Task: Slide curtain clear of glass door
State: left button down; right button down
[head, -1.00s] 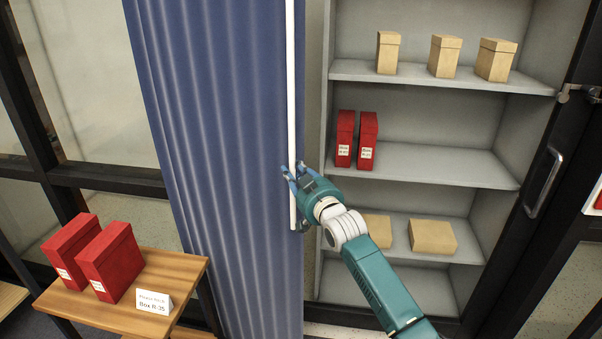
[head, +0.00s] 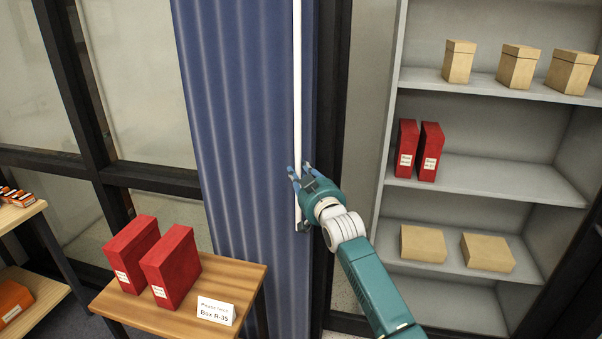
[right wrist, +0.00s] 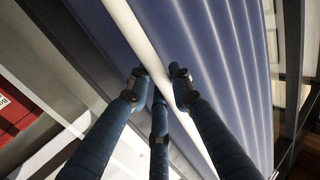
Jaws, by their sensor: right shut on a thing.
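The blue curtain (head: 240,130) hangs in folds left of the shelf opening in the head view. A long white rod (head: 297,90) runs down along its right part. My right gripper (head: 298,178) is shut on the rod near its lower end. In the right wrist view my fingers (right wrist: 158,95) close around the white rod (right wrist: 140,35), with the curtain (right wrist: 225,60) behind. The glass door is hard to make out; a dark frame post (head: 338,120) stands right of the curtain, and the shelves beyond are uncovered. My left gripper is not in view.
A grey shelf unit (head: 480,168) holds two red boxes (head: 430,150) and several tan boxes (head: 517,65). A wooden table (head: 250,275) with two red boxes (head: 172,265) and a sign (head: 215,311) stands close to the curtain's lower left. Dark-framed glass panels (head: 140,80) lie behind.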

jog(key=shift+a+r, duration=0.15)
jog(key=c, duration=1.7)
grip_release()
jog(key=shift+o, duration=0.7)
jog(key=shift+a, duration=0.15)
jog(key=shift+s+d+f, duration=0.2)
jog(key=shift+s, duration=0.25)
jog(key=v, duration=1.1)
jog(key=shift+r, duration=0.2)
